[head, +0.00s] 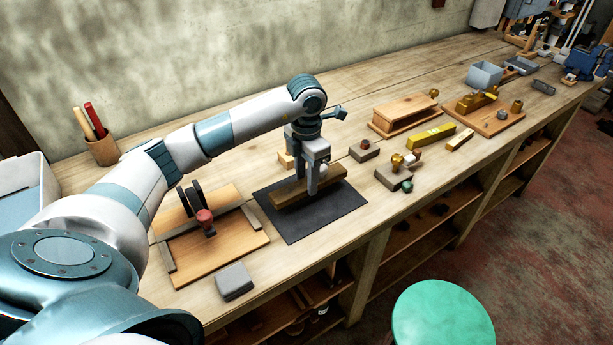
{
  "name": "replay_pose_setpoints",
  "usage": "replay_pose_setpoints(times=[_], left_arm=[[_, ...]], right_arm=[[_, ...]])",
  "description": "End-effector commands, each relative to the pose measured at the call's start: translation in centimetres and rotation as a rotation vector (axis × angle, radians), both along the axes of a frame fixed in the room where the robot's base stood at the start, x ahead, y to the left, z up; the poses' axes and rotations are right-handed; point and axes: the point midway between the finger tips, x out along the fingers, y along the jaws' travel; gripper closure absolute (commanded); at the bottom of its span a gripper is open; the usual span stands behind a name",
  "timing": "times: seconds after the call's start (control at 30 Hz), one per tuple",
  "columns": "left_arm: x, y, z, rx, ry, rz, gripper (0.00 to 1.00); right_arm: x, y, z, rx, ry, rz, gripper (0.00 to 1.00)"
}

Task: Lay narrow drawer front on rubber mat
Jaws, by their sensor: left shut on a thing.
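The narrow drawer front (289,196), a brown wooden bar, is over the dark rubber mat (318,220), lengthwise across its back part. A small pale knob shows near its middle, between the fingers. My left gripper (318,180) points down from above and is shut on the drawer front, near its middle. The fingers hide part of the bar. I cannot tell whether its underside touches the mat or hangs just above it. The front part of the mat is bare. My right gripper is not in view.
Left of the mat is a wooden board (215,250) with fences and a red knob. A grey block (234,281) lies near the front edge. Right of the mat are small blocks with knobs (393,178), a wooden box (405,115) and a yellow bar (431,136). A green stool (442,315) stands in front.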

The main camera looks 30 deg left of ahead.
Motion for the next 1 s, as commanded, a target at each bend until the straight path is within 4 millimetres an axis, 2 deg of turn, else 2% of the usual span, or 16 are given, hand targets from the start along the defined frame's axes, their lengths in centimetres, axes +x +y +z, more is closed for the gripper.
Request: replay_pose_setpoints(times=[0.47, 1.0], left_arm=[[0.0, 0.0, -0.1, 0.0, 0.0, 0.0, 1.0], [0.0, 0.0, -2.2, 0.001, 0.001, 0.0, 1.0]], right_arm=[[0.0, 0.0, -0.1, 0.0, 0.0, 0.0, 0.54], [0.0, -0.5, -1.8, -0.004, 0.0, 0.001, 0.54]])
